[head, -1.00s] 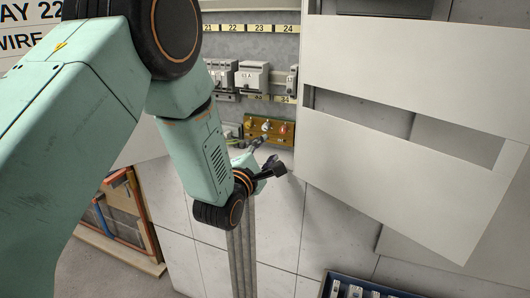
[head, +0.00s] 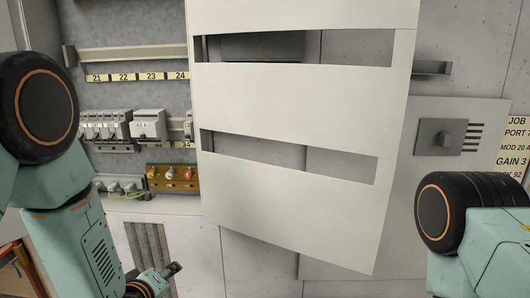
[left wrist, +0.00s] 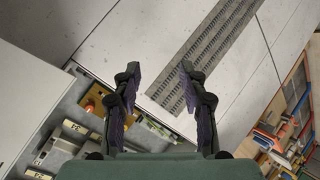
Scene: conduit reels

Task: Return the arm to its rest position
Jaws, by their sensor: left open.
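My left gripper (head: 170,273) is low at the left in the head view, below the cabinet's brass terminal block (head: 173,178) and apart from it. In the left wrist view the gripper (left wrist: 158,76) is open, its two dark fingers spread with nothing between them. Behind the fingers are a pale wall and a grey ribbed strip (left wrist: 205,60). The terminal block also shows in the left wrist view (left wrist: 93,101), left of the fingers. My right arm shows at the right edge of the head view, but its gripper is out of frame.
A large pale slotted panel (head: 300,100) stands in front of the cabinet's middle. Breakers (head: 148,125) line the rail at the left. A grey switch (head: 440,137) and a job sign (head: 515,150) are at the right. A tool rack (left wrist: 296,120) shows in the left wrist view.

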